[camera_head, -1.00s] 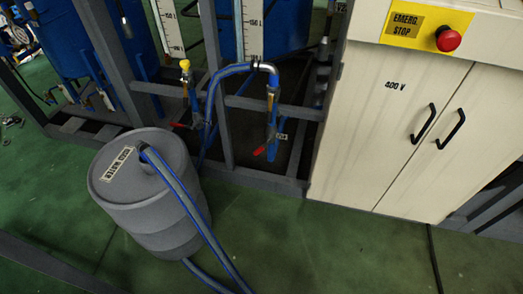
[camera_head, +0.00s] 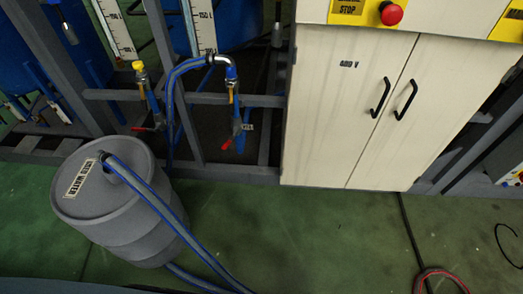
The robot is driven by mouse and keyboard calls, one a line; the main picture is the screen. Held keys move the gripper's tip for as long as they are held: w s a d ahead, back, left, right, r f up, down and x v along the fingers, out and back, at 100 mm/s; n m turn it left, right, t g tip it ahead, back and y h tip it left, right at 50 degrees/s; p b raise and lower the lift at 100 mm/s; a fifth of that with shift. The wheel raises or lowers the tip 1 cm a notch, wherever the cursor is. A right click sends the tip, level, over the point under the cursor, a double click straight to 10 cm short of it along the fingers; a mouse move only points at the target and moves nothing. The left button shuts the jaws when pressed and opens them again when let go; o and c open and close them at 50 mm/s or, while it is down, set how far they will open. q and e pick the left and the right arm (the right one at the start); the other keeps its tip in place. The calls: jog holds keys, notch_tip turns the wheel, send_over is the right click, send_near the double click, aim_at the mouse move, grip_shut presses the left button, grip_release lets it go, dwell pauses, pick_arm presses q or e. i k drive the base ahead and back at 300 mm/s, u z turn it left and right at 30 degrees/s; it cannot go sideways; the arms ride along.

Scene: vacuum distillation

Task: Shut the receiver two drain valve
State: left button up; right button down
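Two drain lines with red-handled valves show in the head view, behind the grey frame. The left valve handle (camera_head: 145,129) points left, roughly across its blue pipe, below a yellow cap. The right valve handle (camera_head: 227,145) slants down and left from its pipe, below a blue fitting joined to a hose. A small white tag (camera_head: 247,127) beside the right valve is too small to read, so I cannot tell for sure which valve is receiver two's. Neither of my grippers is in view.
A beige 400 V cabinet (camera_head: 345,110) with an emergency stop (camera_head: 391,13) stands right.

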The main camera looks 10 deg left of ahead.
aim_at(224, 145)
jog(key=z, duration=0.2)
jog(key=i, duration=0.65)
jog(key=u, duration=1.85)
